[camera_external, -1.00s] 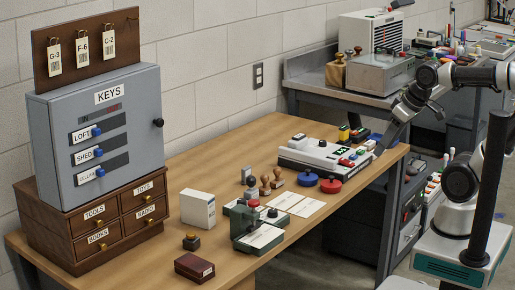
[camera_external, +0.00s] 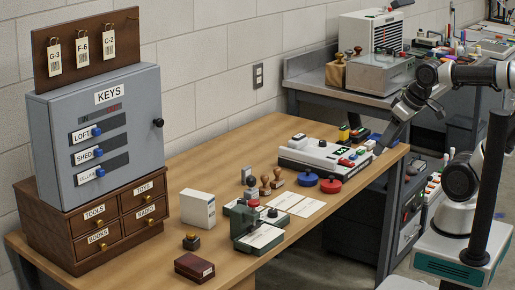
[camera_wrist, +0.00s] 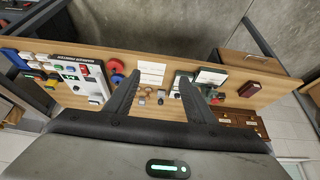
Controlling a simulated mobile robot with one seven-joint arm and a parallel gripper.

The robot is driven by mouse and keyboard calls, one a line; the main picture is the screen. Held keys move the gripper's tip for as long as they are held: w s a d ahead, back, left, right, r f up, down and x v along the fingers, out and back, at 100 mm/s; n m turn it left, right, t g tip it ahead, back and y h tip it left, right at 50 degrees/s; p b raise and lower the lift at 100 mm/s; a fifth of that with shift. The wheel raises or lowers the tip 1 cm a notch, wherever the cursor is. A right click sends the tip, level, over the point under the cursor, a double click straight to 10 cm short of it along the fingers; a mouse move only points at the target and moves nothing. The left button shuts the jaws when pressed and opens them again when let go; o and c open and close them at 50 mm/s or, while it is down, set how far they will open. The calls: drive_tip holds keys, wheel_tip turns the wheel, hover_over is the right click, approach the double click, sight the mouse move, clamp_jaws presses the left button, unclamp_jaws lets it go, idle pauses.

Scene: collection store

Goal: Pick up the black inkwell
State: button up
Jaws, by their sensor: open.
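A small dark block with a brass-coloured top (camera_external: 191,242), which looks like the black inkwell, stands upright on the wooden table between the white box and the dark red box. I cannot pick it out surely in the wrist view, where my right finger hides part of the table. My gripper (camera_wrist: 160,75) is open and empty, its two dark fingers spread above the table. In the external view my gripper (camera_external: 385,136) is at the table's far right end, well away from the dark block.
A white box (camera_external: 197,208), dark red box (camera_external: 194,267) and green device (camera_external: 257,234) surround the dark block. A key cabinet (camera_external: 98,130) rises at left. Bare tabletop lies along the wall.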

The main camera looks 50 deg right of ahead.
drive_tip(key=w+a+r, duration=0.2)
drive_tip(key=w+a, duration=0.1)
drive_tip(key=w, duration=0.3)
drive_tip(key=w+a+r, duration=0.2)
drive_tip(key=w+a, duration=0.1)
drive_tip(key=w, duration=0.4)
drive_tip(key=n+g, duration=0.1)
drive_tip(key=n, duration=0.1)
hover_over(193, 234)
drive_tip(key=s+d, duration=0.1)
drive_tip(key=s, duration=0.2)
drive_tip(key=shift+y, duration=0.4)
drive_tip(key=f, duration=2.4)
drive_tip(key=shift+w+f, duration=0.1)
drive_tip(key=shift+w, duration=0.1)
drive_tip(key=shift+a+b+x, duration=0.15)
drive_tip(key=shift+b+x, duration=0.2)
drive_tip(key=shift+x, duration=1.1)
drive_tip(key=shift+a+b+x, duration=0.15)
drive_tip(key=shift+b+x, duration=0.2)
drive_tip(key=shift+x, duration=1.1)
drive_tip(key=shift+w, duration=0.15)
